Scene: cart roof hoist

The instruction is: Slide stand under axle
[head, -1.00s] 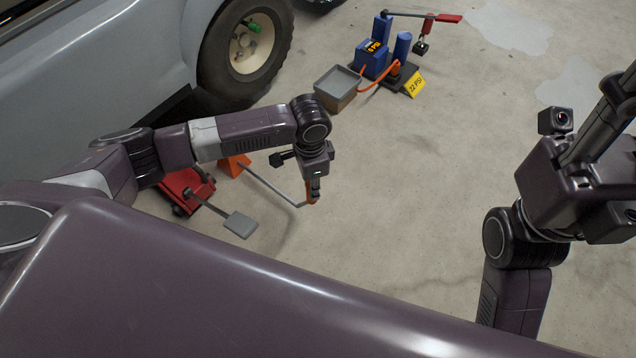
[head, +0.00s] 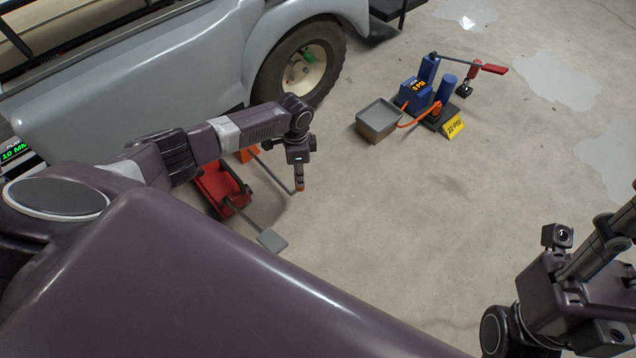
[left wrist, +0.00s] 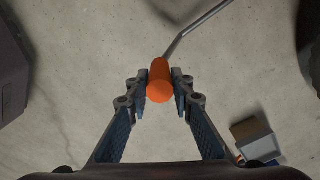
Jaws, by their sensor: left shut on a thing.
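An orange stand (head: 246,155) is on the floor close to the truck's side, partly hidden by my left arm. A thin grey rod (head: 272,173) runs from it to an orange grip end. My left gripper (head: 299,187) is shut on this grip, low over the floor. In the left wrist view the orange grip (left wrist: 160,82) is between the two fingers, with the bent rod leading up and right. The axle is hidden under the truck body. My right arm (head: 560,290) is at the lower right; its fingers cannot be made out.
A red floor jack (head: 220,188) with a grey pedal (head: 272,240) is beside the stand. The truck's wheel (head: 300,65) is behind my left arm. A blue pump unit (head: 416,95), grey tray (head: 378,118) and yellow sign (head: 453,126) stand further right. The middle floor is clear.

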